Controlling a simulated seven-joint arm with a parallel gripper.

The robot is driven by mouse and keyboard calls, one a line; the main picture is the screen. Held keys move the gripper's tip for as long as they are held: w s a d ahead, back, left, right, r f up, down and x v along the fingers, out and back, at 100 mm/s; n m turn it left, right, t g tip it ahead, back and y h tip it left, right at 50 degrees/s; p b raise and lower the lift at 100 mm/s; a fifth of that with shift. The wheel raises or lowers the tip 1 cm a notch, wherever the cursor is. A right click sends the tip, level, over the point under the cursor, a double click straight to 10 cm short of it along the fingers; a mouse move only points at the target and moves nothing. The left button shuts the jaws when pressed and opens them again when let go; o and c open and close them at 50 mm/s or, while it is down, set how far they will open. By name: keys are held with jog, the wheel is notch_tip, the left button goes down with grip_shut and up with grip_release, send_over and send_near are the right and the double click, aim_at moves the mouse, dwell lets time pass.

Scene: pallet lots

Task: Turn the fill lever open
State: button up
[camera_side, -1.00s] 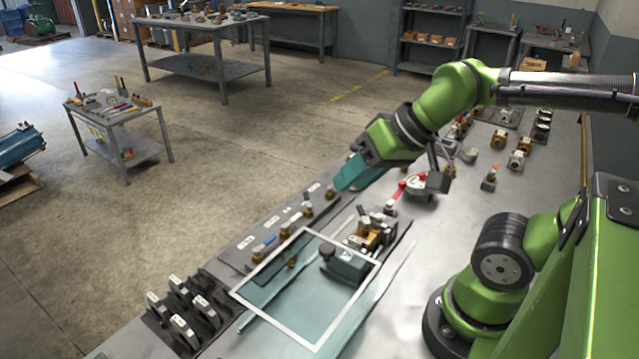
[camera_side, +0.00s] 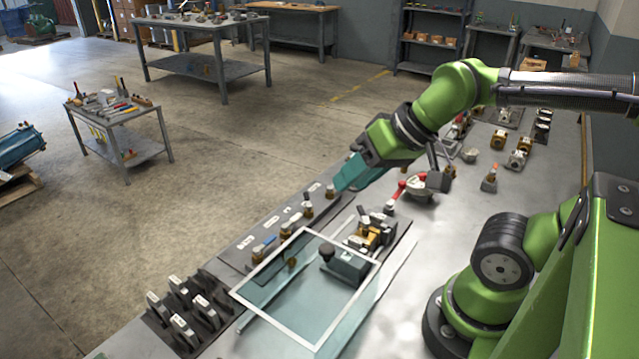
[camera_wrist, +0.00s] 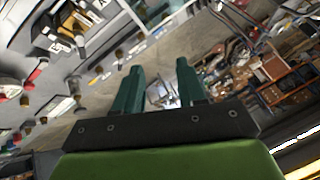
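My gripper (camera_side: 352,176) hangs above the bench, its teal fingers pointing down and left. In the wrist view, its two fingers (camera_wrist: 157,82) stand apart with nothing between them. A labelled strip (camera_side: 248,240) along the bench edge carries several small brass valves with levers. One has a blue lever (camera_side: 265,245); another brass valve (camera_side: 331,193) stands close to my fingertips, apart from them as far as I can tell. A red lever (camera_side: 396,194) stands to the right below my gripper. The labels are too small to read, so I cannot tell which is the fill lever.
A white-framed clear panel (camera_side: 300,320) lies in front, with a dark block (camera_side: 345,266) at its upper right. A brass fitting assembly (camera_side: 372,232) stands behind that. Several dark upright plates (camera_side: 185,330) stand at front left.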

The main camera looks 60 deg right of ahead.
jog(key=shift+c, duration=1.2)
jog(key=w, duration=0.1)
jog(key=w+a+f+g, duration=0.1)
jog(key=w, duration=0.1)
jog(key=shift+a+f+g+y, duration=0.25)
jog(key=shift+a+g+y, duration=0.05)
jog(key=shift+g, duration=0.1)
jog(key=shift+c, duration=0.2)
jog(key=m+g+h, duration=0.3)
jog(key=m+g, duration=0.2)
jog(key=m, duration=0.9)
send_over(270, 239)
jog(key=f, duration=0.2)
notch_tip(270, 239, down, 16)
jog(key=shift+r, duration=0.1)
